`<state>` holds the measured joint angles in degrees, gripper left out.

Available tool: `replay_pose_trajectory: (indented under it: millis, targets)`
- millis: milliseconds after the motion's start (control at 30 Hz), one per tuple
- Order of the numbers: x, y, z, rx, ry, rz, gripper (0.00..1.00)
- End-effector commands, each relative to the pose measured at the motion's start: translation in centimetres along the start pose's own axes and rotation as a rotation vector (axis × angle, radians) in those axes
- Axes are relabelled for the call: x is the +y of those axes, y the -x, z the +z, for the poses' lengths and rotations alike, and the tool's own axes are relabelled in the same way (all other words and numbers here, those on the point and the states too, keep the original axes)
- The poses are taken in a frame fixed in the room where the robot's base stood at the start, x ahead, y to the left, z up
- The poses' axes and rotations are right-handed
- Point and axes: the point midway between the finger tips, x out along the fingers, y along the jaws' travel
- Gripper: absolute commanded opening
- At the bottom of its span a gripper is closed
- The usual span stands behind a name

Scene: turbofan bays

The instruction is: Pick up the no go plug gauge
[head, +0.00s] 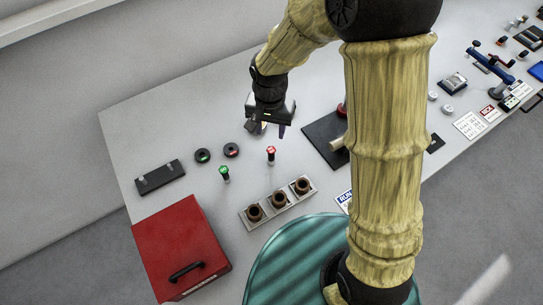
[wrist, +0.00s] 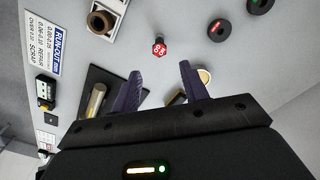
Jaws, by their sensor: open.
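The no go plug gauge (head: 271,153) has a red top and stands upright on the light grey bench. In the wrist view its red, lettered head (wrist: 158,46) shows just beyond the gap between my fingertips. My gripper (head: 269,130) is above the bench, behind the gauge in the head view. It is open and empty, its two dark fingers (wrist: 160,75) spread apart and not touching the gauge. A similar gauge with a green top (head: 224,173) stands to the left of the red one.
Two black rings (head: 202,156) (head: 232,150) lie left of the gauge. A tray with three brown bushings (head: 242,217) is in front. A red case (head: 180,240) is front left. A black plate with a cylinder (head: 318,130) is to the right. Bench around the gauge is clear.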

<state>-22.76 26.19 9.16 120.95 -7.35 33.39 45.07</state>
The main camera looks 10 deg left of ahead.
Motion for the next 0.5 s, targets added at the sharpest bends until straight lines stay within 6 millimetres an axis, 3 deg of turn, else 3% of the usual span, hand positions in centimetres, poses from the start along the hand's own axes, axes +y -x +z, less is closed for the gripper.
replay_pose_trajectory:
  millis: [300,500]
  targets:
    - [0.1,-5.2,0.0,-0.003,0.001,0.002,0.44]
    - [0.0,-6.6,0.0,-0.001,-0.001,0.000,0.44]
